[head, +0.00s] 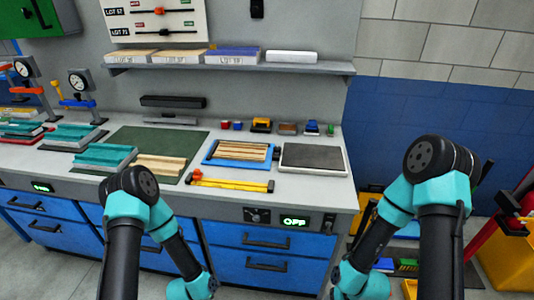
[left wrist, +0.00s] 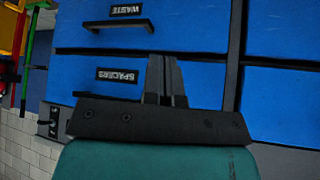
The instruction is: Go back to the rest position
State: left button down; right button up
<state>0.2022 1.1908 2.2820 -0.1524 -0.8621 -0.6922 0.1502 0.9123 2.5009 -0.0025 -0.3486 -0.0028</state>
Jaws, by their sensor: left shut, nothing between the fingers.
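My left gripper (left wrist: 165,82) shows in the left wrist view with its two dark fingers together and nothing between them. It is in front of the blue drawer fronts (left wrist: 90,65), whose labels read WASTE and SPACERS upside down. In the head view, both my arms bend down in front of the bench, and both grippers are below the picture's lower edge. My right gripper is not seen in any view.
The grey bench (head: 315,200) carries a green mat (head: 140,140) with teal and wooden panel pieces, a blue tray (head: 212,160) of wooden strips, a yellow tool (head: 235,185) and a dark plate (head: 313,158). Press stands with gauges (head: 78,81) are at left. A red and yellow stand (head: 505,225) is at right.

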pick_arm(q)
jog(key=s+a+r+n+g, duration=0.1)
jog(key=s+r+n+g, duration=0.4)
jog(key=s+r+n, duration=0.2)
jog(key=s+r, duration=0.2)
jog(key=s, duration=0.2)
jog(key=shift+s+a+r+n+g, duration=0.15)
jog(key=shift+r+n+g, duration=0.15)
jog(key=shift+n, duration=0.1)
dwell(1.7)
